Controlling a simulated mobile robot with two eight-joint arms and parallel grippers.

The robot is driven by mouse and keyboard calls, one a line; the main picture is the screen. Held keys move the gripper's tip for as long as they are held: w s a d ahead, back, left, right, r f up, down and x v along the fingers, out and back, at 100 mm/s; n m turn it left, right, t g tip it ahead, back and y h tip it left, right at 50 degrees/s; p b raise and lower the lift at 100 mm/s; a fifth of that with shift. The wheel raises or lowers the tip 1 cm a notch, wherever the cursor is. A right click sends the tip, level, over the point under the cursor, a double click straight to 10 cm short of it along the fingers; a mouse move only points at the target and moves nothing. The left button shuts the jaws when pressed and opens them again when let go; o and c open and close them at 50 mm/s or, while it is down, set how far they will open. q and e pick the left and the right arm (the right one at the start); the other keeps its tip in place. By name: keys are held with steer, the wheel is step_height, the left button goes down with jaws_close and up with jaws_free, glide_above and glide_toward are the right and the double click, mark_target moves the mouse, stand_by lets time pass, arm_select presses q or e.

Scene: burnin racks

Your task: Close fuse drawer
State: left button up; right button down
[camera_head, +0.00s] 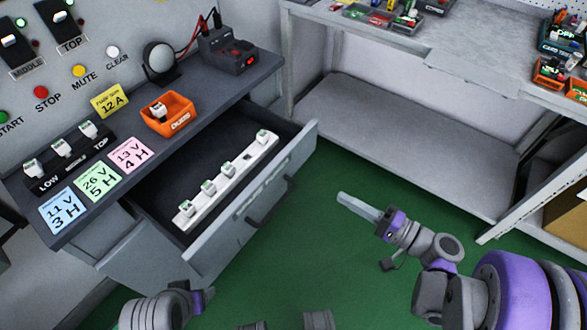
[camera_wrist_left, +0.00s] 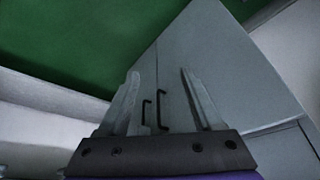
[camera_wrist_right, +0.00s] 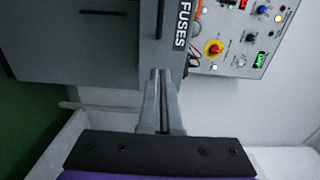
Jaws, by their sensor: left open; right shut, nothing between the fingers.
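The fuse drawer (camera_head: 295,160) stands pulled out from under the grey bench. Inside it lies a white strip (camera_head: 240,165) carrying several fuses. A dark bar handle (camera_head: 272,203) is on its front. My right gripper (camera_head: 342,198) is shut and empty, to the right of the drawer front and apart from it. In the right wrist view its closed fingers (camera_wrist_right: 159,75) point toward a grey front with a "FUSES" label (camera_wrist_right: 183,25). My left gripper (camera_wrist_left: 158,75) is open and empty, with a grey cabinet face and dark handles (camera_wrist_left: 155,110) beyond its fingers. In the head view, its arm is at the bottom, its fingers mostly hidden.
On the bench top are an orange tray (camera_head: 182,122), a black fuse holder (camera_head: 45,178), coloured notes (camera_head: 98,181) and a dark box (camera_head: 228,52). A grey shelf table (camera_head: 400,140) stands at the right. Green floor (camera_head: 330,250) lies open in front of the drawer.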

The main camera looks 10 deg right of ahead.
mark_target(237, 145)
steer(key=b+x, duration=0.1)
steer(key=x, duration=1.2)
steer(key=shift+w+a, duration=0.1)
steer(key=shift+a, duration=0.05)
steer(key=x, duration=2.1)
steer(key=shift+w+a+f+p, duration=0.15)
steer(key=shift+w+a+p, duration=0.05)
steer(key=shift+p, duration=0.15)
steer(key=shift+w+a, duration=0.1)
